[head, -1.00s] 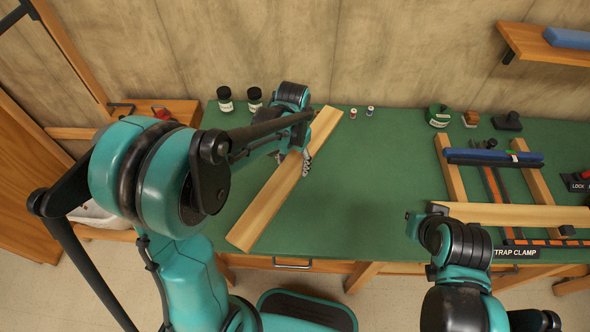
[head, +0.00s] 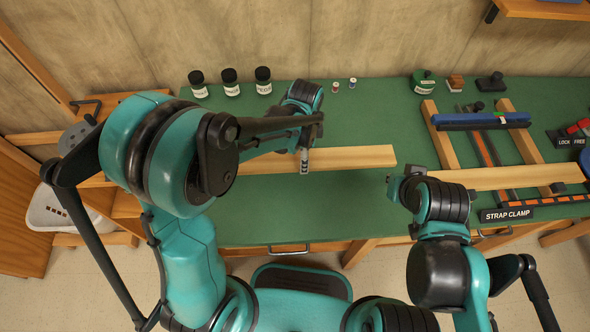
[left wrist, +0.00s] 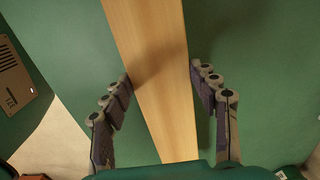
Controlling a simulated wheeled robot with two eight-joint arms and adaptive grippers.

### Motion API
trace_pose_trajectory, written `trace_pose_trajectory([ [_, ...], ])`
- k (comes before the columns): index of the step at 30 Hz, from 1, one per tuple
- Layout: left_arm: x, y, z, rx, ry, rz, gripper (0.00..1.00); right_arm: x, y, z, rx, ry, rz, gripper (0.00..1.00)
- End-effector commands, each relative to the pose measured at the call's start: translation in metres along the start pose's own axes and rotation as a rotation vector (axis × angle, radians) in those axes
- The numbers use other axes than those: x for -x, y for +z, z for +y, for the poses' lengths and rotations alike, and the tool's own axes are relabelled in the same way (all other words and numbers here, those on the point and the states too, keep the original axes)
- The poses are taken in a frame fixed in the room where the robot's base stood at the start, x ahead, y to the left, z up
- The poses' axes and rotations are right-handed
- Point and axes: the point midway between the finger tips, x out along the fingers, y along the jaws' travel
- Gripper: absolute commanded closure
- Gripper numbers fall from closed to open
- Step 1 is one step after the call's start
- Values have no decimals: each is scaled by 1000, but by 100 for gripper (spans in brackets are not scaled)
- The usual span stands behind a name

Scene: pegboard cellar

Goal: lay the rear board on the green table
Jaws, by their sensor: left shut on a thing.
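A long pale wooden board (head: 350,157) lies crosswise over the left part of the green table (head: 380,118), roughly parallel to its front edge. My left gripper (head: 304,160) is shut on it. The left wrist view shows the board (left wrist: 155,60) between the two fingers (left wrist: 160,88). I cannot tell whether the board touches the table. Its left part is hidden behind my left arm. A second wooden board (head: 480,179) lies across the strap clamp (head: 487,150) on the right. My right gripper (head: 405,178) is at that board's left end; its fingers are unclear.
Three dark-lidded jars (head: 231,82) and two small bottles (head: 336,87) stand along the back. A green tin (head: 423,82) and small blocks stand behind the clamp. A blue bar (head: 482,121) lies across the clamp's rear. The table between left board and clamp is mostly clear.

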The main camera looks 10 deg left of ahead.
Motion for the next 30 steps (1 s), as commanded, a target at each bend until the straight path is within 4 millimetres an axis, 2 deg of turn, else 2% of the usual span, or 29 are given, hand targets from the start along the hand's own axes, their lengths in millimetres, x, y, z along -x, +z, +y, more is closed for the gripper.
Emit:
trace_pose_trajectory([
  [3, -12, 16, 7, 3, 0, 0, 85, -6, 4, 0, 0, 0, 0, 100],
  [6, -14, 21, 10, 1, 0, 0, 85, -7, 5, 0, 0, 0, 0, 100],
  [10, -23, 22, 10, 1, 0, 0, 85, -10, 7, 0, 0, 0, 0, 100],
  [17, -55, 22, 10, 1, 0, 0, 85, -23, 17, 0, 0, 0, 0, 100],
  [28, -58, 22, 10, 1, 0, 0, 85, -25, 18, 0, 0, 0, 0, 100],
  [29, -58, 22, 10, 1, 0, 0, 35, -25, 18, 0, 0, 0, 0, 100],
  [30, -57, 22, 10, 1, 0, 0, 25, -24, 17, 0, 0, 0, 0, 100],
])
